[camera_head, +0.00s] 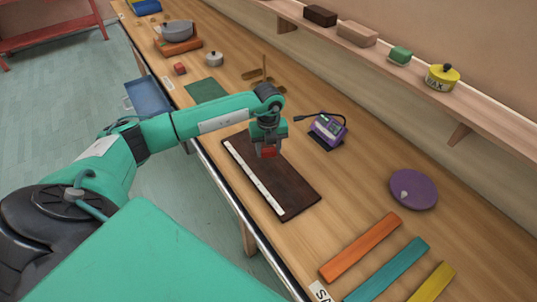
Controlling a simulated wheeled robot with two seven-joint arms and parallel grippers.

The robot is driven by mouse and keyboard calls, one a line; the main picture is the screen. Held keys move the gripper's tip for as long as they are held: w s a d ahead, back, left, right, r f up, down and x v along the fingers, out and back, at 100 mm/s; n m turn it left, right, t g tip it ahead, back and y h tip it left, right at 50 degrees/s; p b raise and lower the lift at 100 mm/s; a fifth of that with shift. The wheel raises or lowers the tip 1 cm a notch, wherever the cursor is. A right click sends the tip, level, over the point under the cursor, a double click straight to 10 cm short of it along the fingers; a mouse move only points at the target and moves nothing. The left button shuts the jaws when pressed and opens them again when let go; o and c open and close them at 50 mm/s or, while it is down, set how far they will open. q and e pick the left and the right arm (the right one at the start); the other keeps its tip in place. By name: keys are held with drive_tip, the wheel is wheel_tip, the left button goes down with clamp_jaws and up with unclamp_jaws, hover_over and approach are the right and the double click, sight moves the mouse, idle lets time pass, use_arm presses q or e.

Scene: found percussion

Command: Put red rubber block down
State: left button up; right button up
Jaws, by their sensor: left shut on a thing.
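A red rubber block (268,152) is between the fingers of my left gripper (266,148). The gripper is shut on it, pointing down over the far end of a dark brown board (284,184) with a white strip along its left side. I cannot tell whether the block touches the board or hangs just above it. The gripper body hides the top of the block. My right gripper is not in view.
A purple device (328,130) with a cable stands right of the gripper. A purple disc (413,189) and orange (361,246), teal (388,270) and yellow bars (433,283) lie nearer. A shelf (400,72) runs along the wall.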

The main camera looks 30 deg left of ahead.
sight(268, 157)
use_arm(q)
wheel_tip(268, 157, down, 4)
drive_tip(key=shift+f+p, duration=0.25)
drive_tip(key=shift+p, duration=0.45)
drive_tip(key=shift+f, duration=0.3)
drive_tip(key=o, duration=0.9)
drive_tip(key=shift+o, duration=0.2)
